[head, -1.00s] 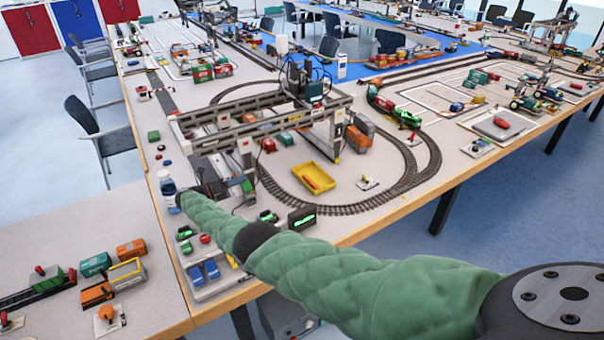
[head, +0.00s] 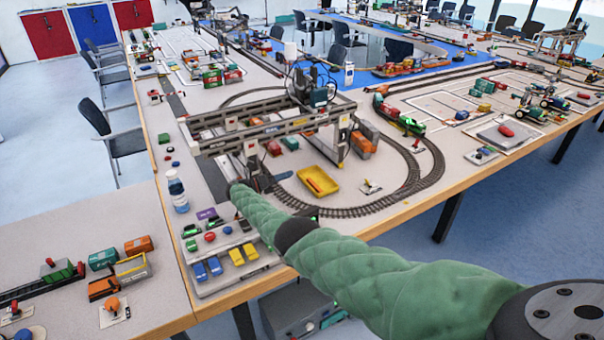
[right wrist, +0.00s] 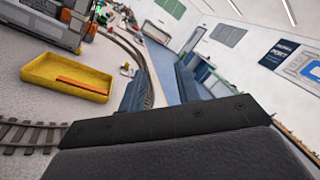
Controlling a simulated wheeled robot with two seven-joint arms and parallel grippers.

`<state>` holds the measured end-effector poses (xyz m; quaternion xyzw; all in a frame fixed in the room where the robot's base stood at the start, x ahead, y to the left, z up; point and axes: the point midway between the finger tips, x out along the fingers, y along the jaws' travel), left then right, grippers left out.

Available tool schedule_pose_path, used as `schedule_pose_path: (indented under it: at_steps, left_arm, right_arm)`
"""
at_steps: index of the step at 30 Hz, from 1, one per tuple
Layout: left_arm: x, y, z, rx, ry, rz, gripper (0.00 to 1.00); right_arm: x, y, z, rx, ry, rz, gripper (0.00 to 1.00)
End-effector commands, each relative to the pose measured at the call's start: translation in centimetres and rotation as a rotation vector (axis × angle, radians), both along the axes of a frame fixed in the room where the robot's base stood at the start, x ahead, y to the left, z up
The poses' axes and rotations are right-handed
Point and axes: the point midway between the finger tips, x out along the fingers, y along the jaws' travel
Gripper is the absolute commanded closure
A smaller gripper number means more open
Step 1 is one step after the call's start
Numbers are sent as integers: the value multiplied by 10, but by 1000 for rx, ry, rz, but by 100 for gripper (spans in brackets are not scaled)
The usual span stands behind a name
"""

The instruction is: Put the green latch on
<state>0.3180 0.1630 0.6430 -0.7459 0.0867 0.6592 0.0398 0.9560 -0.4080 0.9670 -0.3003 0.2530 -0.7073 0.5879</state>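A control panel (head: 212,275) at the table's near corner carries small coloured parts. Two are green: a back green piece (head: 190,230) and a front green piece (head: 192,245). I cannot tell which, if either, is the green latch, or whether it is on. My right gripper (head: 263,179) is above the table, behind and to the right of the panel, near the crane's front leg. In the right wrist view its fingers (right wrist: 160,90) stand apart with nothing visible between them. My right forearm hides part of the table right of the panel. My left gripper is not in view.
The gantry crane (head: 265,125) stands just behind my right gripper. A yellow tray (head: 320,182) lies inside the oval track (head: 400,190). A bottle (head: 177,192) stands left behind the panel. A red button (head: 210,237) and blue (head: 208,268) and yellow pieces (head: 243,254) sit on the panel.

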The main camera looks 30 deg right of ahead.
Motion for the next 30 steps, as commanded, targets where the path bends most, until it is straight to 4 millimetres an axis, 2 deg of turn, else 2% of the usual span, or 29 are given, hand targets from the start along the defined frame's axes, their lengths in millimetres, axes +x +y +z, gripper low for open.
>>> schedule_pose_path:
  at_steps: [3, 12, 26, 28, 30]
  left_arm:
    - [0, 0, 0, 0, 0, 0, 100]
    - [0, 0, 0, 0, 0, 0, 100]
    - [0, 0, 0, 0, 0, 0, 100]
    - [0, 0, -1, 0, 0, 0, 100]
    - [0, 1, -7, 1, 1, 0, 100]
  right_arm:
    - [-3, -20, 2, -12, 0, -16, 67]
    - [-8, -54, 7, -34, 0, -44, 67]
    - [-10, -62, 8, -39, 0, -50, 67]
    - [-10, -64, 7, -40, 0, -51, 80]
    - [-13, -72, 6, -42, -2, -55, 80]
